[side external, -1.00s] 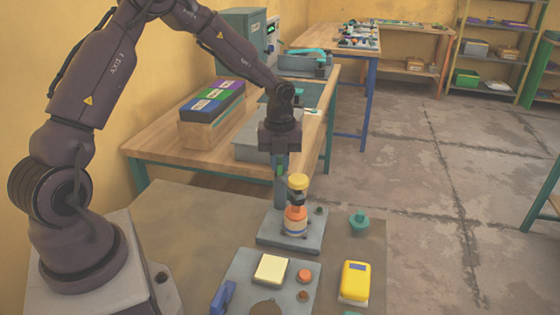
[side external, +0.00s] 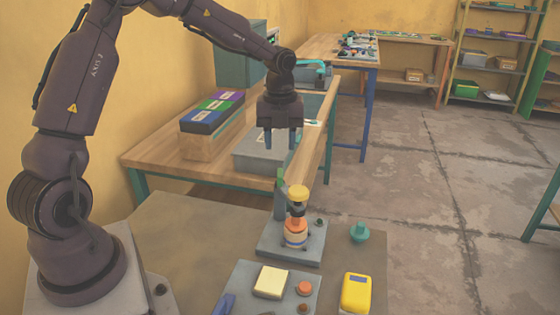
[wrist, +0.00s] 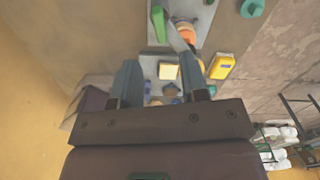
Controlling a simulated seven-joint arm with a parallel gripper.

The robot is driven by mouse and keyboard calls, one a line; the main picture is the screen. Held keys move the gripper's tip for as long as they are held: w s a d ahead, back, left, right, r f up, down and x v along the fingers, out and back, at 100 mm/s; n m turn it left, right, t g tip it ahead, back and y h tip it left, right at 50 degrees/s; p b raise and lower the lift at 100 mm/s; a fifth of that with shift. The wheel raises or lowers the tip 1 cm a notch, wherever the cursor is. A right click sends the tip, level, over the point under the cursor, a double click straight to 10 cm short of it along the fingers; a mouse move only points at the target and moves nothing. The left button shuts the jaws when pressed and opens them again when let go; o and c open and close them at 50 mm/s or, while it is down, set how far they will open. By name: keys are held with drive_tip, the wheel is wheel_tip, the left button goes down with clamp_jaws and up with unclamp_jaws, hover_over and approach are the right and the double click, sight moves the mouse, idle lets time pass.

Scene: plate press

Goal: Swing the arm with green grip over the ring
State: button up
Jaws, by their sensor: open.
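A small press stands on a grey base plate (side external: 270,246). The green grip (side external: 281,180) tops an upright grey post at the back left of the plate. Beside it is a stack with a yellow knob (side external: 298,192), a dark neck and an orange ring-like part (side external: 296,226) above pale and blue bands. I cannot tell which band is the ring. My gripper (side external: 281,146) is open and empty, fingers down, above the green grip and apart from it. In the wrist view, the green grip (wrist: 158,22) shows beyond my open fingers (wrist: 158,72).
A second grey plate (side external: 248,278) in front holds a cream block (side external: 270,281) and an orange button (side external: 304,288). A yellow device (side external: 356,292) and a teal knob (side external: 360,232) stand to the right. A wooden bench (side external: 150,160) with boxes is behind.

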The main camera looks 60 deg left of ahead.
drive_tip(key=shift+r, duration=2.2)
drive_tip(key=s+d+r+n+t, duration=0.2)
drive_tip(key=s+d+r+n, duration=0.1)
drive_tip(key=s+n, duration=0.4)
drive_tip(key=s+d+r+n+t, duration=0.1)
drive_tip(key=s+d+r+n, duration=0.1)
drive_tip(key=s+d+n, duration=0.3)
drive_tip(key=s+d+r+n+t, duration=0.2)
drive_tip(key=s+d+r+n, duration=0.1)
drive_tip(key=s+n, duration=0.6)
drive_tip(key=d+n, duration=0.1)
drive_tip(key=n, duration=0.2)
drive_tip(key=shift+s+r+t, duration=0.3)
drive_tip(key=shift+s+r, duration=0.05)
drive_tip(key=shift+s, duration=0.05)
